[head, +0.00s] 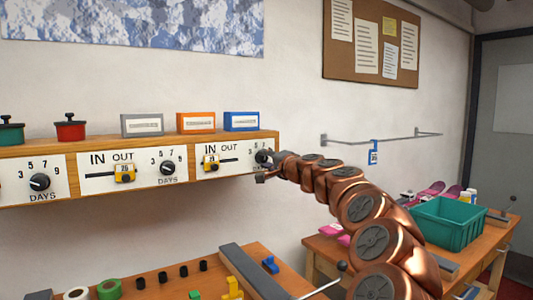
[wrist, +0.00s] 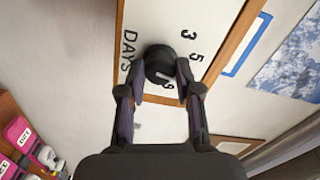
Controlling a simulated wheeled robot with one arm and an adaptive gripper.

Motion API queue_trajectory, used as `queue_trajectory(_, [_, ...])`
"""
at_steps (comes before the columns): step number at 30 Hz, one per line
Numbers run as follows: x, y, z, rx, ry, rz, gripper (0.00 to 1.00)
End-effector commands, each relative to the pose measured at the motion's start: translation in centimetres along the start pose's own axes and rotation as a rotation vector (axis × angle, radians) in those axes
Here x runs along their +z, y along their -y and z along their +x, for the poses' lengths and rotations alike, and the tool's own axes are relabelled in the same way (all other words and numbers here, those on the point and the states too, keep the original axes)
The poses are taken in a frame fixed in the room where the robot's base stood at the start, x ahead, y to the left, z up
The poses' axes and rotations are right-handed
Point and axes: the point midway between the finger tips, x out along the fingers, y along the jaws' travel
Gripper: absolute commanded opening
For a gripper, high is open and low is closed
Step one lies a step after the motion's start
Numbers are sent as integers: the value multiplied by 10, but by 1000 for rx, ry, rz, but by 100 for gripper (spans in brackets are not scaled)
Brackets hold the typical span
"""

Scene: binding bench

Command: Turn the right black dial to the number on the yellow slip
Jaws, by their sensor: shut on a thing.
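The right black dial (head: 261,156) sits at the right end of the wooden panel, with DAYS markings. In the wrist view, the dial (wrist: 157,60) is between the two fingers of my gripper (wrist: 160,72), which is shut on it. A pale mark on the dial's lower edge lies toward the 9. The 3 and 5 show beside it; the right finger hides the 7.
Two more black dials (head: 40,182) (head: 167,168) and yellow sliders (head: 125,173) are on the panel to the left. Small boxes (head: 196,123) and lidded pots (head: 70,127) stand on top. A green crate (head: 448,223) is on the right bench.

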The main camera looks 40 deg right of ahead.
Motion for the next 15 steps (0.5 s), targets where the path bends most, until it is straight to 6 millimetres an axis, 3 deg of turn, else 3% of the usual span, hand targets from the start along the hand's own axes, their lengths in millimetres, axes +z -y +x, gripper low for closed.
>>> queue_trajectory(15, [1, 0, 0, 1, 3, 187, 0])
